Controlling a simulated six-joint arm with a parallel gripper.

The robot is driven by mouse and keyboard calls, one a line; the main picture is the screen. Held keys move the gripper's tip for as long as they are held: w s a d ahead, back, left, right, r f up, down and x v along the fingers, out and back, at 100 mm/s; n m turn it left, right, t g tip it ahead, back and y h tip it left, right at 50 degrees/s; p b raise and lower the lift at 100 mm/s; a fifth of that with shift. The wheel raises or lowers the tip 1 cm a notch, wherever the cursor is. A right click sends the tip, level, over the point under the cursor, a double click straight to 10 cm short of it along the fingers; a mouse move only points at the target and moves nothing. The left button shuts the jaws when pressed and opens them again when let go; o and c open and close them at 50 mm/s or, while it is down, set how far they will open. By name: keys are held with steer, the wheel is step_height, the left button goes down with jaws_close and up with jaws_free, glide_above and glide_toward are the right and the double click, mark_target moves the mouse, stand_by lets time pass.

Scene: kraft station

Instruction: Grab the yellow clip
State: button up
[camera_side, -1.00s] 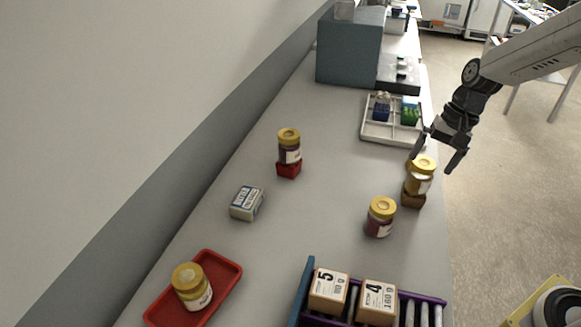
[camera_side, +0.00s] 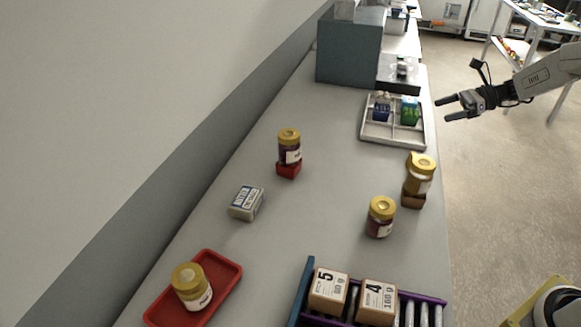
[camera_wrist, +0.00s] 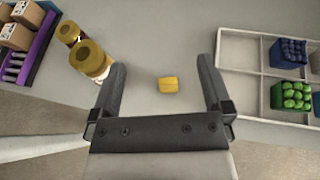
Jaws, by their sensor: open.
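A small yellow clip (camera_wrist: 168,85) lies on the grey table in the wrist view, between the jars and the tray. It appears between my two fingers there, with clear gaps on both sides. In the side view only a bit of yellow (camera_side: 413,156) shows beside a jar lid, and it seems to be the clip, mostly hidden. My gripper (camera_side: 441,110) is open and empty, at the right edge of the table beside the tray, its fingers pointing left. In the wrist view my gripper (camera_wrist: 162,66) spreads wide around the clip's image, not touching it.
A yellow-lidded jar on a brown block (camera_side: 413,198) stands near the clip, with another jar (camera_side: 380,217) in front. A white divided tray (camera_side: 372,134) holds blue and green containers. A purple rack (camera_side: 437,301) holds boxes.

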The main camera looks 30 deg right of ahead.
glide_toward(405, 168)
steer(key=shift+w+a+r, duration=0.3)
steer(key=shift+a+r, duration=0.15)
steer(key=shift+r, duration=0.15)
steer(key=shift+w+a+r, duration=0.25)
steer(key=shift+a+r, duration=0.2)
steer(key=shift+r, duration=0.2)
steer(key=shift+x, duration=1.3)
steer(key=shift+a, duration=0.1)
steer(key=shift+x, duration=2.55)
steer(key=shift+f, duration=0.15)
steer(key=c, duration=1.3)
steer(key=shift+r, duration=5.05)
